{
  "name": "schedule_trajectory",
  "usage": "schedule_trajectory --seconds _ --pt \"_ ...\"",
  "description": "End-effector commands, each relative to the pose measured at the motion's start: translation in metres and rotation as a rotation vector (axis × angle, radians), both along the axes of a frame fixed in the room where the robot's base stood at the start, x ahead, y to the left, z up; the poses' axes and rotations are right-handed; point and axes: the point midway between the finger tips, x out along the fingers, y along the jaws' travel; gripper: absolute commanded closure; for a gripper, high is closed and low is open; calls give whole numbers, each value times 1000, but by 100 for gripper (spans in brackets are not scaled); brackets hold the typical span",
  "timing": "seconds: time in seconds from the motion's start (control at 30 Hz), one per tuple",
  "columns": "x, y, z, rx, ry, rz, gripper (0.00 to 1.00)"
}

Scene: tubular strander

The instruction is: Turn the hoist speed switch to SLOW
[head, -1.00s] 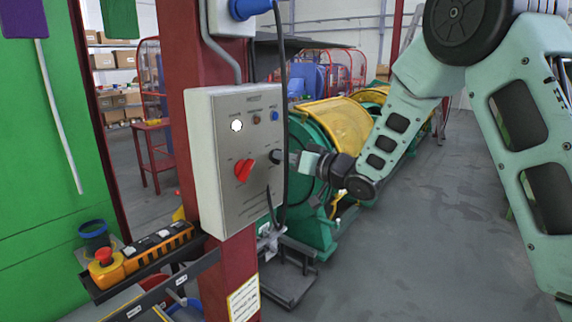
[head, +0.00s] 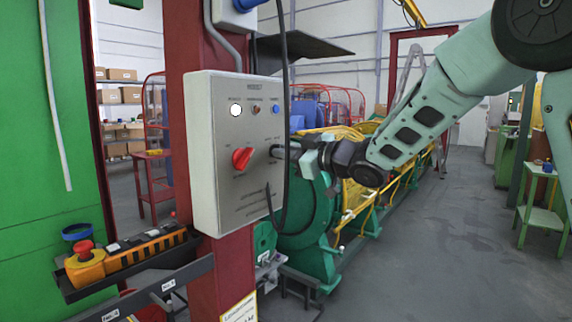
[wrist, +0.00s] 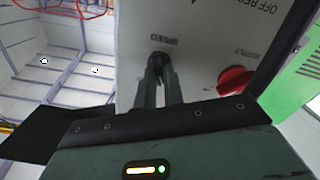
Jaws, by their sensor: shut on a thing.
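The grey hoist control box (head: 235,190) is fixed to a dark red post. The black speed switch (wrist: 155,62) sits below the upside-down word SPEED in the wrist view. My gripper (wrist: 159,80) has its two narrow fingers closed around this knob. In the head view my gripper (head: 283,151) reaches the right side of the box face from the right, and its fingers largely hide the knob. I cannot read which setting the knob points to. A red rotary switch (head: 242,158) is left of it and also shows in the wrist view (wrist: 236,80).
A black cable (head: 285,90) hangs close to my gripper at the box's right edge. An orange pendant with a red button (head: 85,260) lies on a tray at lower left. Green and yellow machinery (head: 320,215) stands behind. Grey floor at right is open.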

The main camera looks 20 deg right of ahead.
Motion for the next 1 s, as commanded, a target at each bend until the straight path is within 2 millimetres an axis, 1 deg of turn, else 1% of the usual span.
schedule_trajectory --seconds 0.03,0.3,0.77,0.8,0.83,0.87,1.0 --pt "0 0 -3 -18 -13 0 100" --pt "0 0 -1 -71 -52 0 100" --pt "0 0 0 -81 -58 0 100" --pt "0 0 0 -81 -58 0 79" --pt "0 0 0 -81 -57 0 71" --pt "0 0 0 -81 -57 0 68" --pt "0 0 0 -80 -57 0 68"
